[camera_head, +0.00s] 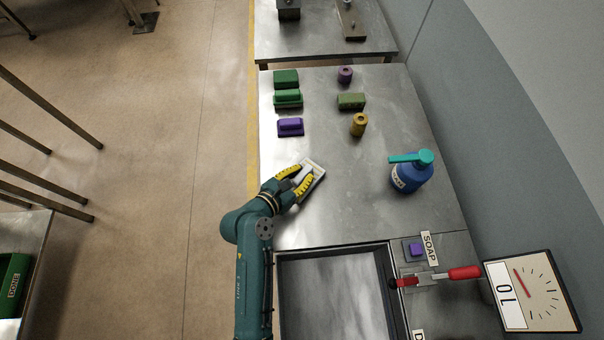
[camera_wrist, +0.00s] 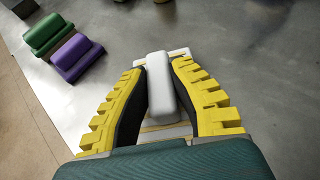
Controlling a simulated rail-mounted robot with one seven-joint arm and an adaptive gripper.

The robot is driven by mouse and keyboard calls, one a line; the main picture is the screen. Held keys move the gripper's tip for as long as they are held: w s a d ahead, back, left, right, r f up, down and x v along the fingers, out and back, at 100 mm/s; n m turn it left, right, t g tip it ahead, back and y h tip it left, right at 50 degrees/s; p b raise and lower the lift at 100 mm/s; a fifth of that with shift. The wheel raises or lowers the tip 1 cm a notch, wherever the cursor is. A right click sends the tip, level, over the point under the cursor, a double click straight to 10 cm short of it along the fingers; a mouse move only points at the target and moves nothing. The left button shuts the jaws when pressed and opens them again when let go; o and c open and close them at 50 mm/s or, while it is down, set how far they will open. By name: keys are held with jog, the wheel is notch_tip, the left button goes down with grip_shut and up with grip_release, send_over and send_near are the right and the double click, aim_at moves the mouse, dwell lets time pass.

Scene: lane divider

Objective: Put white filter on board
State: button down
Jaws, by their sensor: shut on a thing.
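My gripper (camera_head: 305,176) is low over the left part of the steel table. In the wrist view, my gripper (camera_wrist: 161,68) has its yellow-backed fingers shut on the white filter (camera_wrist: 160,88), a long rounded white block.
Green blocks (camera_head: 287,98), a purple block (camera_head: 290,127), an olive block (camera_head: 351,101) and purple (camera_head: 345,75) and yellow (camera_head: 359,124) cylinders stand farther back. A blue soap bottle (camera_head: 411,175) stands right. A sink (camera_head: 335,290) lies in front. The table's middle is clear.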

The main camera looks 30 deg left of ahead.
jog(key=shift+f, duration=0.15)
jog(key=c, duration=1.1)
grip_release()
jog(key=shift+s+a+r, duration=0.1)
jog(key=shift+s+r, duration=0.15)
jog(key=shift+r, duration=0.05)
jog(key=p+v, duration=0.2)
jog(key=v, duration=0.9)
jog(key=shift+s, duration=0.25)
